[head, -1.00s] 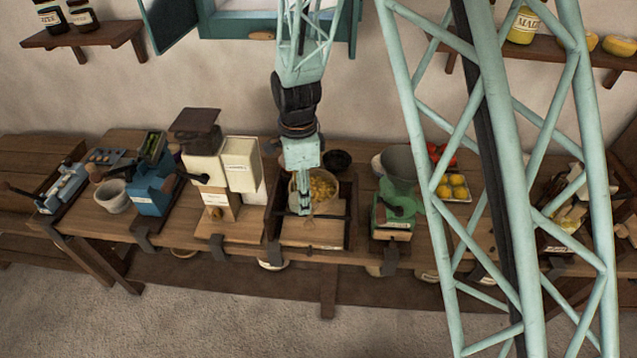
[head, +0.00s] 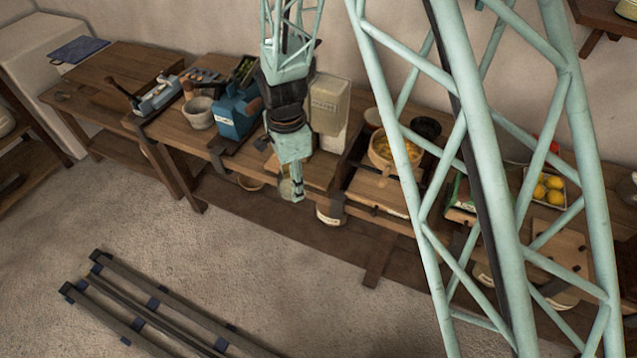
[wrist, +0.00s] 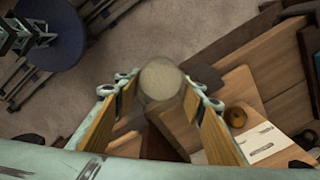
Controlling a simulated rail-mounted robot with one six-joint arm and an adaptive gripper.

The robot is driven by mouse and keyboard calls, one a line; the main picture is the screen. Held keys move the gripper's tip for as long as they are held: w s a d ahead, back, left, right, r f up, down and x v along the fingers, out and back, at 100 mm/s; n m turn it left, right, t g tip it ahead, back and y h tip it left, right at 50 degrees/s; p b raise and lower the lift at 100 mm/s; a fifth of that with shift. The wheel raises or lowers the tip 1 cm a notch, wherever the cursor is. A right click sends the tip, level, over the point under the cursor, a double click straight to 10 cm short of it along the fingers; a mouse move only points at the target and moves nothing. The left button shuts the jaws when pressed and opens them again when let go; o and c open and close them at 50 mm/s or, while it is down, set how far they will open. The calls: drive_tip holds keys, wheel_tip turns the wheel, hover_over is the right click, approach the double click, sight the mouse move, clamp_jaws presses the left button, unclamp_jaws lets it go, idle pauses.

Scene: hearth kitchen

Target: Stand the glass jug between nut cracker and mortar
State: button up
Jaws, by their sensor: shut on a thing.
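My gripper (head: 294,194) hangs in front of the bench's front edge, over the floor, in the head view. It is shut on the glass jug, a clear round vessel between the fingers in the wrist view (wrist: 160,84). In the head view the jug (head: 285,188) shows only faintly beside the fingertips. The mortar (head: 198,114), a grey bowl with a wooden pestle, stands on the bench at the left. The nut cracker, seemingly the pale blue-grey lever device (head: 158,98), stands left of the mortar, with a narrow strip of bench between them.
A blue machine (head: 236,114) stands right of the mortar. A cream canister (head: 329,104) is behind my gripper, with a wooden bowl (head: 382,150) farther right. Bare wooden bench top (head: 125,68) lies left of the lever device. Dark rails (head: 160,308) lie on the floor.

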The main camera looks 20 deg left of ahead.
drive_tip(key=w+a+f+b, duration=0.1)
drive_tip(key=a+f, duration=0.1)
drive_tip(key=a, duration=0.3)
drive_tip(key=shift+a+f+n, duration=0.2)
drive_tip(key=shift+f+n, duration=0.05)
drive_tip(key=shift+n, duration=0.15)
drive_tip(key=shift+s+a, duration=0.1)
